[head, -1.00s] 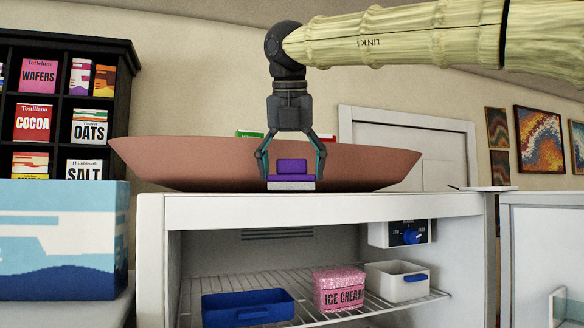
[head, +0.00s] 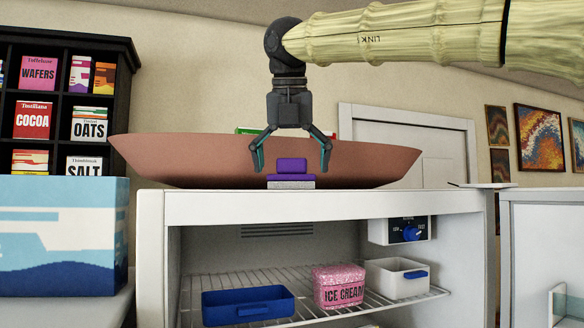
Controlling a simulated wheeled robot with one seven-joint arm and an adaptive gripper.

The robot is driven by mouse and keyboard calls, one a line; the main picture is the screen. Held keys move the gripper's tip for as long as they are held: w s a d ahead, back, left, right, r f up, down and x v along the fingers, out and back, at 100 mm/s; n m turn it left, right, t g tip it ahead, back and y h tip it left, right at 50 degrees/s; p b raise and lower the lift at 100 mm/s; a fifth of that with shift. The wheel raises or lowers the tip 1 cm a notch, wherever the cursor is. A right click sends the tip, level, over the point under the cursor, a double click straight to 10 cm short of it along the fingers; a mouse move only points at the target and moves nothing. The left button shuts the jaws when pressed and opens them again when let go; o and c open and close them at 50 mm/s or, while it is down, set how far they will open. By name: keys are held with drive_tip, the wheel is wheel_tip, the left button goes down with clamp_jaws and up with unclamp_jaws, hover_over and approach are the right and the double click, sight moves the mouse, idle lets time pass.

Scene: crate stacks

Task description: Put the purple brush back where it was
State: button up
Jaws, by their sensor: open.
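The purple brush (head: 291,168) has a purple handle block on top and a pale grey-white bristle part below. It rests upright on top of the white fridge (head: 300,206), near its front edge, in front of a wide reddish-brown bowl (head: 180,158). My gripper (head: 291,168) is open and empty, its fingers spread on either side of the brush and slightly above it, apart from it.
Inside the open fridge, a wire shelf holds a blue bin (head: 247,306), a pink ice cream box (head: 339,286) and a white bin (head: 396,279). A blue-white box (head: 62,236) stands at left. A green item (head: 249,131) shows behind the bowl's rim.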

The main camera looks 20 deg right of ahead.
drive_tip(key=v, duration=1.1)
drive_tip(key=shift+r, duration=0.25)
drive_tip(key=shift+s, duration=0.15)
idle(0.4)
